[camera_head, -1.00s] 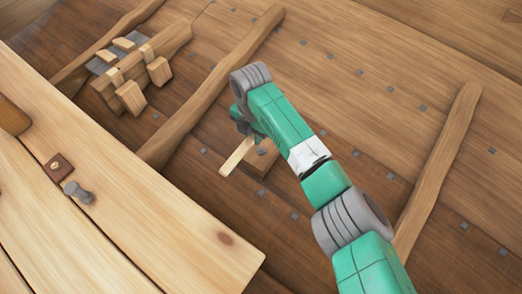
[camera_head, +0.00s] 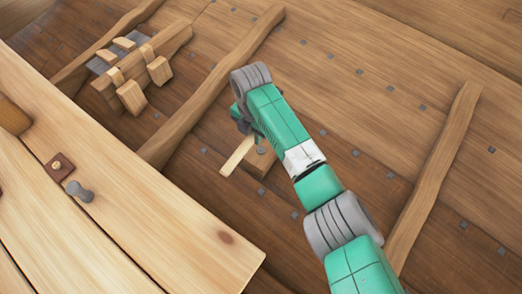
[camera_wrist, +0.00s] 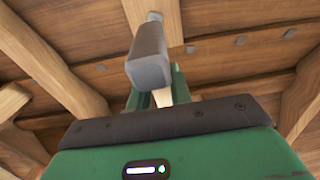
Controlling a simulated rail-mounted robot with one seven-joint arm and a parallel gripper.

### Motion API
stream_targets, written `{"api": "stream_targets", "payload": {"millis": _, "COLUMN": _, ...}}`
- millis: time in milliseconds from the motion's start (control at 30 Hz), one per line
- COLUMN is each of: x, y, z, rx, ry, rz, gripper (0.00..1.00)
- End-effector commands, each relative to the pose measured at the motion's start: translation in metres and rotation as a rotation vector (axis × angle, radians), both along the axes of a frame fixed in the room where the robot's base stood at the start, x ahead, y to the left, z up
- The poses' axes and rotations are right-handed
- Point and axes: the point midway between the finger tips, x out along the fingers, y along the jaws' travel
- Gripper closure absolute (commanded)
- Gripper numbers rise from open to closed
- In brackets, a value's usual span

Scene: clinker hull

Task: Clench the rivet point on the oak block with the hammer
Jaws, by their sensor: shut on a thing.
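My gripper (camera_head: 242,124) is low over the planking, with its fingers mostly hidden behind my wrist in the head view. It is shut on the hammer. The pale wooden handle (camera_head: 236,158) sticks out to the lower left in the head view. In the wrist view, the grey hammer head (camera_wrist: 148,56) stands out ahead of the green fingers (camera_wrist: 164,95). The oak block (camera_head: 259,164) lies beside the handle on the planking, with a small grey rivet spot (camera_head: 262,150) on it. It also shows behind the hammer head in the wrist view (camera_wrist: 166,22). I cannot tell whether head and rivet touch.
A pale bench (camera_head: 150,225) fills the lower left, with a brown square plate (camera_head: 59,167) and a grey metal piece (camera_head: 79,191). A wooden rack with pegs (camera_head: 135,75) stands upper left.

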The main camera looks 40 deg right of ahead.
Motion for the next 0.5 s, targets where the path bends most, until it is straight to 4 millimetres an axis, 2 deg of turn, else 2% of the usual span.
{"api": "stream_targets", "payload": {"millis": 267, "x": 0.001, "y": -0.001, "z": 0.008, "rx": -0.002, "ry": -0.002, "rz": 0.000, "gripper": 1.00}}
{"api": "stream_targets", "payload": {"millis": 500, "x": 0.001, "y": -0.001, "z": 0.048, "rx": -0.002, "ry": -0.002, "rz": 0.000, "gripper": 1.00}}
